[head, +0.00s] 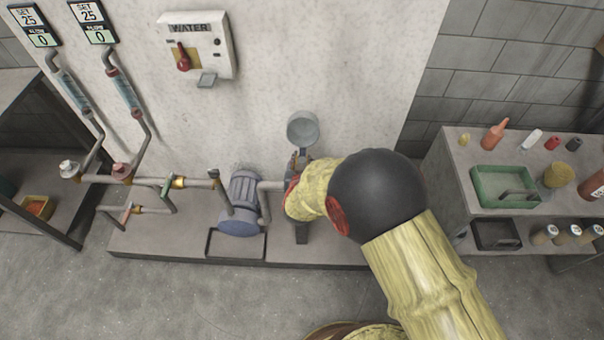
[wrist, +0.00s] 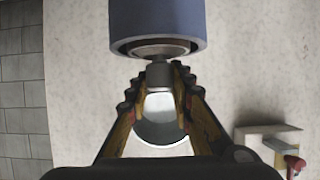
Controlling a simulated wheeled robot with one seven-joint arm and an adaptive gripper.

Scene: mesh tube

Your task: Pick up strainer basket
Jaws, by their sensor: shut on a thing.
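I cannot make out any mesh. In the wrist view, my gripper (wrist: 160,85) is closed around a narrow grey neck between its dark, ridged fingertips. A blue-grey cylinder (wrist: 157,28) with a rim fills the top of that view, in line with this neck. My wrist and fingers hide much of the held part in the head view.
A blue pump (head: 240,203) and pipes stand left of my gripper on a low plinth. A white WATER box (head: 197,47) with a red handle hangs on the pale wall. A bench with a green tray (head: 505,187) and bottles is at right.

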